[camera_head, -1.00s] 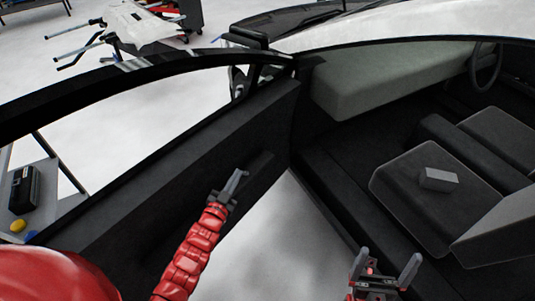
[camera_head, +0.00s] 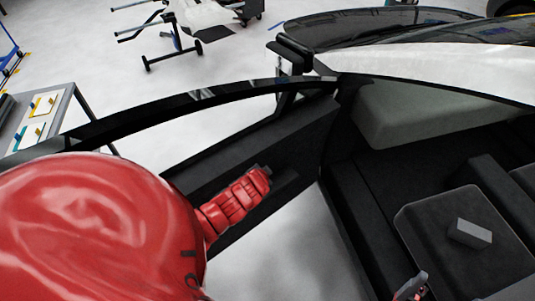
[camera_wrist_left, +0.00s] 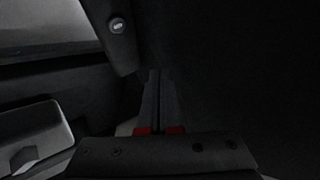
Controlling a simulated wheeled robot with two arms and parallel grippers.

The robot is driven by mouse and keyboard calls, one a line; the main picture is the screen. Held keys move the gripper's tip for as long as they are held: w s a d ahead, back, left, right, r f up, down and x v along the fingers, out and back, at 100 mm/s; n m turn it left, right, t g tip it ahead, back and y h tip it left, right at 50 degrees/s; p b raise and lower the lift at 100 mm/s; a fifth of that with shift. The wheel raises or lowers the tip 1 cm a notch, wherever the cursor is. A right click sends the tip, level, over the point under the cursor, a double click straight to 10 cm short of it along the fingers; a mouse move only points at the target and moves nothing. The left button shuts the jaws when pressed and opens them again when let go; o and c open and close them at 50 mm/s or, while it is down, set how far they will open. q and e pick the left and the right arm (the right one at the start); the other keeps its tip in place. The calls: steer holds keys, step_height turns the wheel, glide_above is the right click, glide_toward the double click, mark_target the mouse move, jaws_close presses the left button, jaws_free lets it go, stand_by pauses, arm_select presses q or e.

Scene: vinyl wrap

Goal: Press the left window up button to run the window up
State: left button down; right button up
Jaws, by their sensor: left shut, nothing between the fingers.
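The open car door's dark inner panel (camera_head: 215,165) shows in the head view, with a ledge-like armrest (camera_head: 290,185) on it. My left gripper (camera_head: 264,168) is at this panel near the armrest, mostly hidden behind my red wrist. In the left wrist view its two fingers (camera_wrist_left: 155,98) are shut together with nothing between them, against a very dark surface. I cannot make out the window button or whether the fingertips touch anything. The window frame (camera_head: 180,98) arches above the door. My right gripper (camera_head: 411,286) is partly cut off at the bottom edge.
A car seat (camera_head: 450,235) with a grey box (camera_head: 470,233) on it is at the right. The side mirror (camera_head: 294,52) is beyond the door's front end. A workbench (camera_head: 50,115) stands at the left. Pale floor (camera_head: 290,250) shows between door and sill.

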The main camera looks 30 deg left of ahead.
arm_select(q)
step_height(320, 180, down, 8)
steer(key=b, duration=0.6)
steer(key=shift+w+r, duration=0.1)
steer(key=shift+r, duration=0.15)
steer(key=shift+f+b, duration=0.55)
steer(key=shift+f, duration=0.15)
stand_by(1.1)
steer(key=shift+f, duration=0.4)
